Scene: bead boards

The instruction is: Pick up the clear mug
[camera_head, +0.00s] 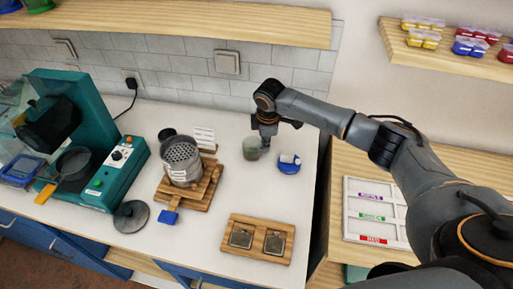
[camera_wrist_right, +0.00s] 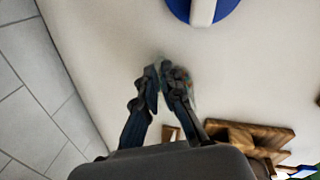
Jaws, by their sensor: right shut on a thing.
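The clear mug (camera_head: 251,149) is a small see-through greenish cup at the back right of the white counter in the head view. My right gripper (camera_head: 265,139) comes down at the mug's right side and is shut on it. In the right wrist view the two dark fingers of the right gripper (camera_wrist_right: 165,76) are close together, with the faint clear mug (camera_wrist_right: 190,92) around and behind their tips. Whether the mug touches the counter I cannot tell. My left gripper is not in view.
A blue bowl-like item with a white piece (camera_head: 289,163) stands just right of the mug. A metal perforated pot (camera_head: 182,162) on wooden boards is to the left. A wooden tray with two metal squares (camera_head: 257,240) lies in front. The tiled wall is close behind.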

